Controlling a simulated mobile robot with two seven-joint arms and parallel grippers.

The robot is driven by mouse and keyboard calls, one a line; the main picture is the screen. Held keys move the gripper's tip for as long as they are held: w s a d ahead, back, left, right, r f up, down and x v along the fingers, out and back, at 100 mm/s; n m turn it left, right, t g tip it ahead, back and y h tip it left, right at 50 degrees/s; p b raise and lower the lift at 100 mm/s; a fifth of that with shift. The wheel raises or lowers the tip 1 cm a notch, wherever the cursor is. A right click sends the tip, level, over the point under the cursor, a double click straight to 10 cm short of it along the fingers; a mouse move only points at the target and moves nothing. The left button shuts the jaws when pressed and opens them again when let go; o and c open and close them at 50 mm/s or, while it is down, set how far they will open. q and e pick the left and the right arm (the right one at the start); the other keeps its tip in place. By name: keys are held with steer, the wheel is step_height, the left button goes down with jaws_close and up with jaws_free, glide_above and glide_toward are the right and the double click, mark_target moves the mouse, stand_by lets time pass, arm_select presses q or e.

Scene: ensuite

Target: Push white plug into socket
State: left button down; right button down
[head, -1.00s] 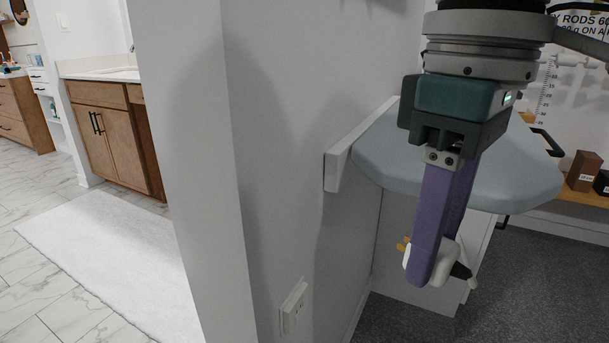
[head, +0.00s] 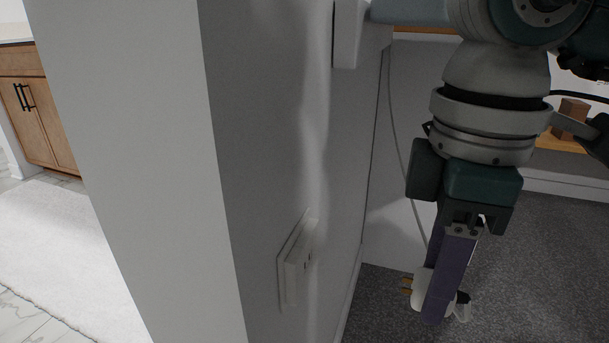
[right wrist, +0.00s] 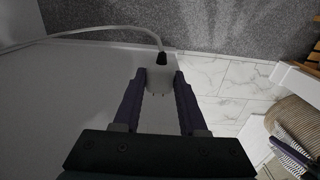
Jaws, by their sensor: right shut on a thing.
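The white plug (head: 421,290) is held between the purple fingers of my right gripper (head: 440,300) in the head view. Its brass prongs (head: 407,285) point left, toward the wall. In the right wrist view the white plug (right wrist: 160,80) sits between both fingertips (right wrist: 160,85), with its dark cord end facing away. The socket (head: 298,262) is a white plate low on the grey wall, left of the plug. A clear gap separates the prongs from the socket. My left gripper is not in view.
The wall corner (head: 215,180) stands left of the socket. A pale cord (right wrist: 100,30) runs from the plug in the right wrist view. Dark carpet (head: 530,270) lies below and right of my right gripper. A wooden cabinet (head: 40,115) stands far left.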

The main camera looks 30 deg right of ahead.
steer(key=shift+s, duration=0.1)
steer(key=shift+b, duration=0.3)
steer(key=shift+w+a+b, duration=0.45)
steer(key=shift+w+a, duration=0.5)
steer(key=shift+w, duration=0.2)
steer(key=shift+w+a+b, duration=0.45)
steer(key=shift+w+a, duration=0.45)
steer(key=shift+w, duration=0.2)
steer(key=shift+b, duration=0.35)
steer(key=shift+b, duration=0.55)
